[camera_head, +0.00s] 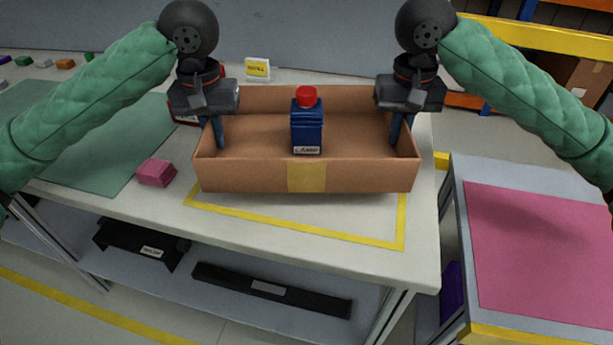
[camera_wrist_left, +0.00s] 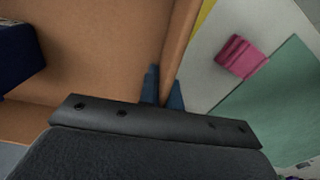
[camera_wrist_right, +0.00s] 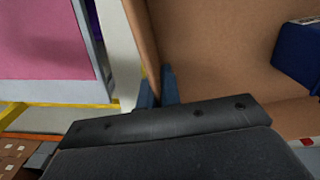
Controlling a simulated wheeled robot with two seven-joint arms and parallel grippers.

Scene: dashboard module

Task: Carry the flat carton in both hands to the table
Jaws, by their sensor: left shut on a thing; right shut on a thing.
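The flat carton (camera_head: 250,176) is an open, shallow brown cardboard box with a yellow tape strip on its front wall. It is over the white table (camera_head: 130,205), above the yellow-outlined area; whether it touches the top I cannot tell. A blue bottle with a red cap (camera_head: 307,125) stands upright inside it. My left gripper (camera_head: 219,140) is shut on the carton's left wall, with its fingers astride the wall (camera_wrist_left: 163,88). My right gripper (camera_head: 396,135) is shut on the right wall, which also shows in the right wrist view (camera_wrist_right: 146,45).
A pink block (camera_head: 156,172) lies left of the carton beside a green mat (camera_head: 100,150). A small yellow-and-white sign (camera_head: 257,69) stands behind the carton. A cart with a pink top (camera_head: 540,245) stands to the right. Black items lie on the lower shelf (camera_head: 225,275).

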